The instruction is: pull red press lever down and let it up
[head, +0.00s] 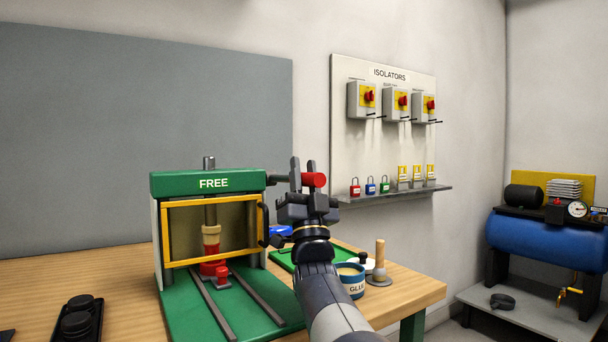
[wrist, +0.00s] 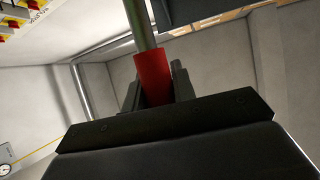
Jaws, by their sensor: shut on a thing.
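Inside the press, a yellow and red ram (head: 211,243) stands over a small red part (head: 222,276). My arm hides some of the bench behind it.
A blue glue pot (head: 351,286) and a wooden-handled tool (head: 379,262) stand right of my arm. A green mat (head: 285,258) lies behind it. The isolator board (head: 385,140) with a shelf of padlocks is on the wall. A blue compressor (head: 545,241) stands at the right.

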